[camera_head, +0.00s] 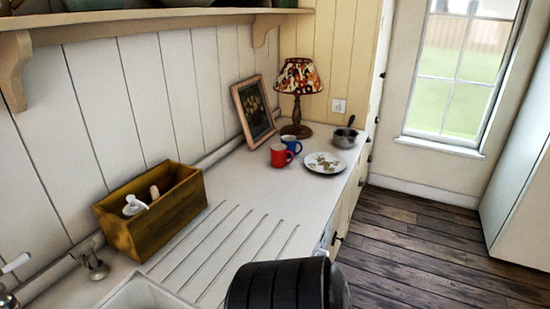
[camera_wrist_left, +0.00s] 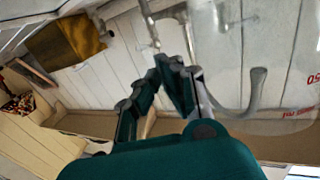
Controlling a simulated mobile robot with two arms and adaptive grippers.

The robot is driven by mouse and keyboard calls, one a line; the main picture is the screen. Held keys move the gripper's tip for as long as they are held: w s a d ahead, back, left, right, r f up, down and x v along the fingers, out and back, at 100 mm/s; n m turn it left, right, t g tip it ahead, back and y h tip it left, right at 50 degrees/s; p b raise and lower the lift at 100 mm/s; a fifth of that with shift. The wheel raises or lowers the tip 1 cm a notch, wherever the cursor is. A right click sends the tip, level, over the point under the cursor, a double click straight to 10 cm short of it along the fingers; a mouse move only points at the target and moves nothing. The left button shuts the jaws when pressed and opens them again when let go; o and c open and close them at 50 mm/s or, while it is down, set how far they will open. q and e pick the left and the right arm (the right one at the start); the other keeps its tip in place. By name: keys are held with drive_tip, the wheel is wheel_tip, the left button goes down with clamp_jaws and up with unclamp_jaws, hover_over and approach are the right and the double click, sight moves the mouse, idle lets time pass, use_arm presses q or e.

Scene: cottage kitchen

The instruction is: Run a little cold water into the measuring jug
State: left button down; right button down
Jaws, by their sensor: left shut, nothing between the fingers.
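The measuring jug (camera_wrist_left: 292,115) is clear, with red markings, and fills the right side of the left wrist view. Its outline is partly cut off, and I cannot make out any water in it. My left gripper (camera_wrist_left: 168,70) is shut and empty, beside the jug in that view. A metal tap part (camera_wrist_left: 149,25) shows just beyond the fingertips, with a gap I cannot judge. In the head view a tap (camera_head: 8,296) with a pale lever is cut by the left edge. The sink (camera_head: 142,294) shows only at its rim. My right gripper is out of view.
A wooden box (camera_head: 128,232) with white utensils stands by the wall. Beyond the drainer grooves are a red mug (camera_head: 281,156), a blue mug (camera_head: 292,145), a plate (camera_head: 324,163), a saucepan (camera_head: 344,139), a lamp (camera_head: 297,82) and a picture frame (camera_head: 238,92). The grooved counter is clear.

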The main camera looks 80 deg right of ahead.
use_arm(q)
drive_tip(key=shift+r, duration=3.1)
